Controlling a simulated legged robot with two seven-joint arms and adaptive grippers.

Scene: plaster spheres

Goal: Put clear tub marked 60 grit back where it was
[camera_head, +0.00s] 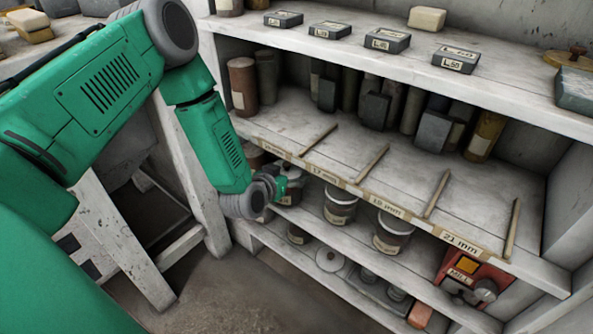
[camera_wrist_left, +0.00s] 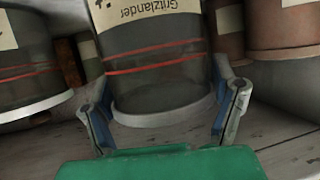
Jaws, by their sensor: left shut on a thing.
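My left gripper (camera_head: 280,187) reaches into the shelf below the strip marked in mm. It is shut on a clear tub (camera_head: 294,188) with a dark filling, which is partly hidden behind the gripper. In the left wrist view the tub (camera_wrist_left: 158,75) is between the two fingers of the gripper (camera_wrist_left: 165,112), with red bands and a label reading "Gritzlander". I cannot read a grit number on it. The tub appears at the shelf board, but I cannot tell whether it rests on it. My right gripper is not in view.
Similar tubs (camera_head: 340,207) and (camera_head: 392,235) stand to the right on the same shelf. In the wrist view a tub (camera_wrist_left: 30,65) is close at left, and brown containers (camera_wrist_left: 284,30) stand at right. A red box (camera_head: 470,278) is at far right. The divided shelf (camera_head: 345,150) is above.

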